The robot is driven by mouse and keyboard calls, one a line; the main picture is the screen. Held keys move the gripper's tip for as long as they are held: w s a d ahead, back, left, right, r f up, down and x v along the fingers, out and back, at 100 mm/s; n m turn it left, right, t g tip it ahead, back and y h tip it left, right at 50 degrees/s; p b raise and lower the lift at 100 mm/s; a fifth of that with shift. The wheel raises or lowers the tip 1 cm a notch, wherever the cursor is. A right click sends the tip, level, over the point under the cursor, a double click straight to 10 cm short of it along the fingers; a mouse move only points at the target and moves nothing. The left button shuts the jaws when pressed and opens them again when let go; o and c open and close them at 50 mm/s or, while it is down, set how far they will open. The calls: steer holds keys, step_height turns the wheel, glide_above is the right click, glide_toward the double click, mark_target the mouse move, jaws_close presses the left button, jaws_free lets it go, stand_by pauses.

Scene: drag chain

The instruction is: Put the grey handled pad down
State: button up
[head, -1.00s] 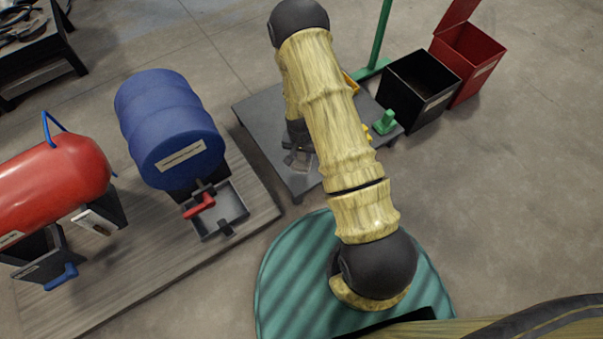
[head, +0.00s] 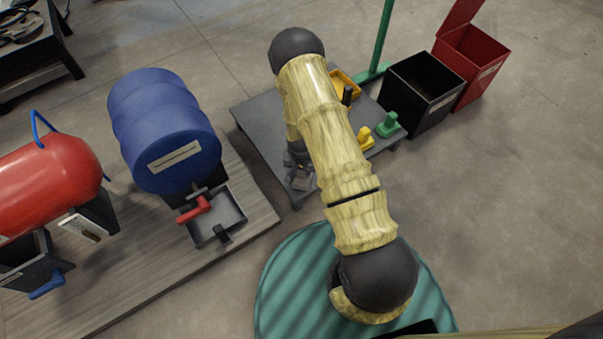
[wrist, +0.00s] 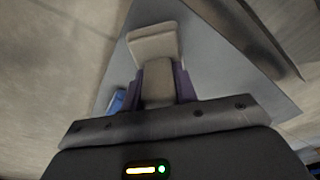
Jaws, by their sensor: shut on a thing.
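The grey handled pad (wrist: 155,44) shows in the wrist view as a pale flat block with a short handle. My gripper (wrist: 160,86) is shut on that handle, one finger on each side. In the head view my gripper (head: 297,163) is over the near left corner of the low dark grey table (head: 255,118), and the pad (head: 302,184) shows below it, partly hidden by the gripper. I cannot tell whether the pad touches the tabletop.
On the table are a yellow tray (head: 346,84), a yellow handled block (head: 365,138) and a green one (head: 388,125). Black (head: 423,98) and red (head: 474,62) bins stand at right. A blue drum (head: 165,130) and red tank (head: 45,190) stand on a board at left.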

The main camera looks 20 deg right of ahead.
steer(key=shift+f, duration=0.1)
steer(key=o, duration=1)
steer(key=shift+o, duration=0.2)
steer(key=r+p, duration=0.2)
steer(key=r, duration=0.2)
steer(key=r+p, duration=0.2)
steer(key=r, duration=0.2)
steer(key=s+r+p, duration=0.1)
steer(key=r+p, duration=0.2)
steer(key=r, duration=0.1)
steer(key=shift+s+a, duration=0.1)
steer(key=shift+a, duration=0.2)
steer(key=shift+r, duration=0.15)
